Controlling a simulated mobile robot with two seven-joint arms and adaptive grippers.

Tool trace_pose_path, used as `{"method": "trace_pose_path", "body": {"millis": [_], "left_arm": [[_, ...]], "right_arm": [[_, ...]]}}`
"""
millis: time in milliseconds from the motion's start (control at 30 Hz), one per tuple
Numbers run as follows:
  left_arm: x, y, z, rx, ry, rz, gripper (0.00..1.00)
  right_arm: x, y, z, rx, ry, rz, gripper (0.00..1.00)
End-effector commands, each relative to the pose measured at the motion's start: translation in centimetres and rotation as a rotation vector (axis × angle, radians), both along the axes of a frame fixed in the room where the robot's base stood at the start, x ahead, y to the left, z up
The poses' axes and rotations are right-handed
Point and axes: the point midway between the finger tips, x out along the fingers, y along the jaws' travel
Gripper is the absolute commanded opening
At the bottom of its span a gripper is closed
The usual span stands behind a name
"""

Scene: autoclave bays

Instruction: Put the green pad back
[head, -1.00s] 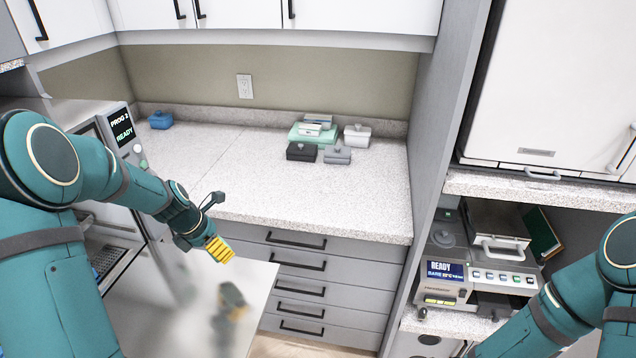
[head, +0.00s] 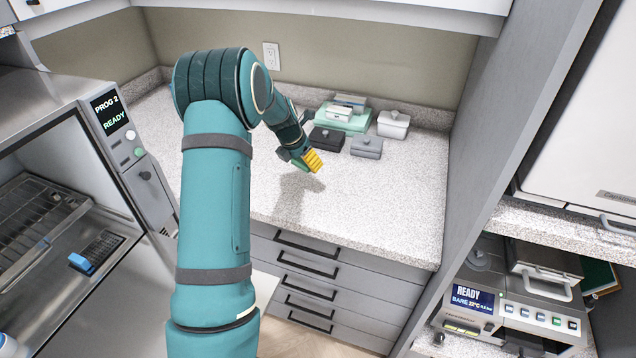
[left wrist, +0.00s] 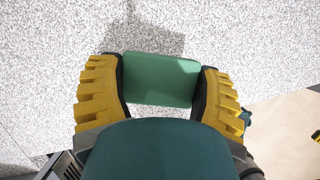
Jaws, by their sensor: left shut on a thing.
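My left gripper (head: 312,161) is over the speckled counter, with its yellow fingers in front of the boxes at the back. In the left wrist view the gripper (left wrist: 160,82) is shut on a dark green pad (left wrist: 160,79), a flat piece with rounded corners held between both fingers. My right gripper is not in view.
A mint-green box (head: 341,120) with smaller boxes on top stands at the back, beside a black box (head: 327,140), a grey box (head: 366,147) and a white box (head: 393,124). An open steriliser (head: 125,155) is at left. The counter's front is clear.

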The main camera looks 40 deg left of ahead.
Motion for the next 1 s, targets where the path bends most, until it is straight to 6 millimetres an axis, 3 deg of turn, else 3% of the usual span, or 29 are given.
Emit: {"method": "trace_pose_path", "body": {"millis": [200,467,700,1000], "left_arm": [[-0.1,0.0,-4.1,-0.003,0.004,0.002,0.36],[-0.1,0.1,-6.2,0.000,0.001,0.001,0.36],[-0.1,0.0,-9.3,-0.002,0.002,0.000,0.36],[0.0,0.0,-9.5,0.000,0.001,0.000,0.36]], "right_arm": [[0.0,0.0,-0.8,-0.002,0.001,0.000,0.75],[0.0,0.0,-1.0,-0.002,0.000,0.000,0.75],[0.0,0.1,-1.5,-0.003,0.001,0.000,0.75],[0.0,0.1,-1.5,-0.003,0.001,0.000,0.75]]}}
